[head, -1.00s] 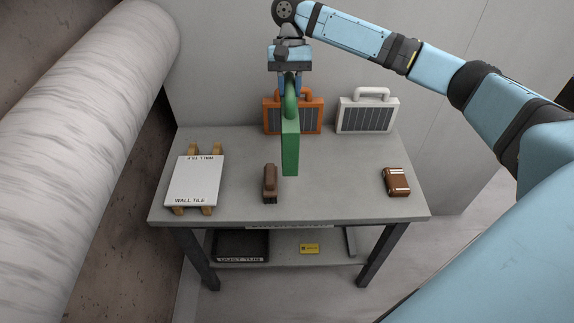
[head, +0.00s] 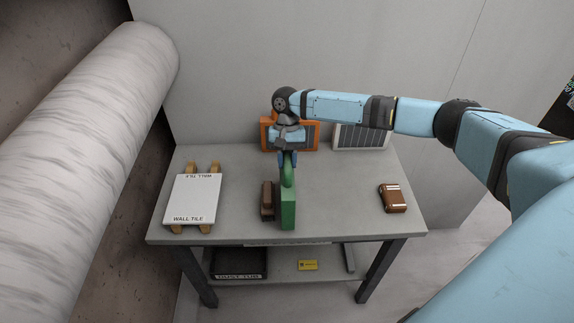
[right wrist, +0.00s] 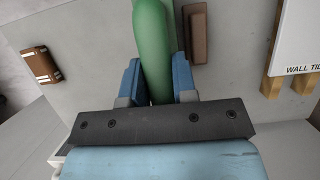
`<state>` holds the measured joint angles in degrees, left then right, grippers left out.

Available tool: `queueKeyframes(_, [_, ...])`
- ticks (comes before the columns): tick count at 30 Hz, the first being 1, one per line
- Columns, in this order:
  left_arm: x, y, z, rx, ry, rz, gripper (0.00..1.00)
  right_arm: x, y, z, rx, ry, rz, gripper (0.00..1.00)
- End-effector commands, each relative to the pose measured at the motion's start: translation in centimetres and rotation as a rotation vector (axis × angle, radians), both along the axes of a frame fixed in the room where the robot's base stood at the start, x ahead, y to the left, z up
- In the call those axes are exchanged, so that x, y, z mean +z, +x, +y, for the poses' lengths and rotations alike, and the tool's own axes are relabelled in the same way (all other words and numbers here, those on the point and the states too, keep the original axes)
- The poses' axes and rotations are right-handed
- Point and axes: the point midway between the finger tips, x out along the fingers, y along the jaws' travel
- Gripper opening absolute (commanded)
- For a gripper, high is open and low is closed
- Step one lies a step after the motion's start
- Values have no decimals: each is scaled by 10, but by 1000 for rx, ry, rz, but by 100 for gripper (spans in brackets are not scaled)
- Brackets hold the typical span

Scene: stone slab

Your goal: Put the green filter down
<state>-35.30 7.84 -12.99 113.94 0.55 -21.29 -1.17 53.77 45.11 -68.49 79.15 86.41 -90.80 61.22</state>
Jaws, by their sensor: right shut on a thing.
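In the right wrist view the green handle (right wrist: 153,50) runs between the two blue fingers of my right gripper (right wrist: 158,82). The filter's lower edge is at or close to the tabletop; I cannot tell whether it touches. My left gripper is not in view.
The grey table (head: 335,200) is bare to the right, up to a brown strapped block (head: 393,198). The brown block (head: 267,200) stands close left of the filter. A wall tile (head: 194,199) lies on wooden strips at left. Orange (head: 268,135) and white (head: 360,136) filters stand at the back.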

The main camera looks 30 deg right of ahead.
Motion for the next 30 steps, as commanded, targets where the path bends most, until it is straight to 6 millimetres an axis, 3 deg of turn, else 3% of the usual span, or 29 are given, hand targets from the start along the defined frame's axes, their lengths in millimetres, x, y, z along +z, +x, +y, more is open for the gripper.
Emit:
queueKeyframes(5, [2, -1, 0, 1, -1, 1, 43, -23, 0, 1, 1, 1, 1, 0])
queueKeyframes(15, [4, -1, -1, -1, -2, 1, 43, -26, 0, 1, 1, 2, 0, 0])
queueKeyframes(16, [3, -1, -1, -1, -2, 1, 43, -27, 0, 0, 1, 1, 1, 31])
queueKeyframes(19, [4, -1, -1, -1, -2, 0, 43, -27, 0, 0, 1, 1, 1, 52])
queueKeyframes(30, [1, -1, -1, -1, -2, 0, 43, -21, 1, 0, 1, 0, 0, 52])
